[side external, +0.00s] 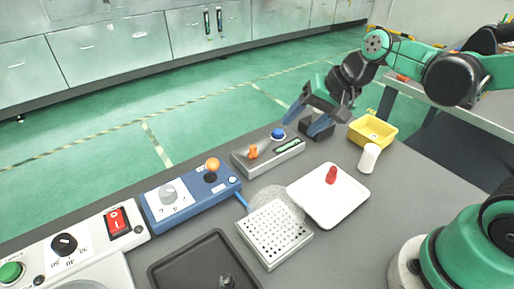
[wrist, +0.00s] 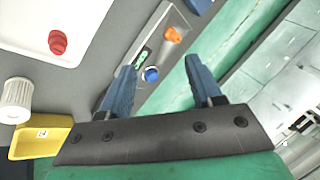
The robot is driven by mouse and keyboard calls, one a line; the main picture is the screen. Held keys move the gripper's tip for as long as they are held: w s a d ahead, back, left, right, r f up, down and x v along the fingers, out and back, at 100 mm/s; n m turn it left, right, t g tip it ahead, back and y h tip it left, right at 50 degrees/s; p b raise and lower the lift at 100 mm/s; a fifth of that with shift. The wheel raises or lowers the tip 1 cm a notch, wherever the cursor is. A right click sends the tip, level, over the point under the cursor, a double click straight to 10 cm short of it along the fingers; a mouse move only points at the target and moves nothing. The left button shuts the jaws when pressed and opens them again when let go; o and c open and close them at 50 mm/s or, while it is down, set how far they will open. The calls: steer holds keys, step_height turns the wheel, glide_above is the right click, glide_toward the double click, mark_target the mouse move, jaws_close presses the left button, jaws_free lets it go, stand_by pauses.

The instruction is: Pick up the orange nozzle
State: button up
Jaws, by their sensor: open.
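A small orange piece (side external: 253,151), which may be the nozzle, stands on a grey control box (side external: 268,166); it also shows in the wrist view (wrist: 174,36). A red ribbed, nozzle-like piece (side external: 331,175) stands on a white tray (side external: 336,211) and shows at the upper left of the wrist view (wrist: 57,42). My gripper (side external: 305,121) is open and empty, beyond the right end of the grey box. Its blue fingers (wrist: 161,66) are spread, with the orange piece ahead of the gap. I cannot tell its exact height above the table.
The grey box has a blue button (side external: 278,134) near my fingers. A white cylinder (side external: 369,158) and yellow bin (side external: 372,131) stand at right. A perforated block (side external: 274,232), black tray (side external: 190,262) and blue joystick box (side external: 190,198) lie left of the white tray.

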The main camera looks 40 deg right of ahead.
mark_target(254, 146)
steer(key=w+f+m+y, duration=0.2)
steer(key=m, duration=0.2)
steer(key=w+f+m+y, duration=0.2)
steer(key=w+m+y, duration=0.1)
steer(key=m, duration=0.2)
steer(key=w+f+m+y, duration=0.2)
steer(key=f+m+y, duration=0.1)
steer(key=m, duration=0.1)
steer(key=shift+w+d+m+g, duration=0.1)
steer(key=shift+w+m+g, duration=0.2)
steer(key=shift+d+f+m+y, duration=0.1)
steer(key=shift+f+m+y, duration=0.5)
steer(key=shift+f, duration=0.1)
steer(key=shift+x, duration=2.75)
jaws_close()
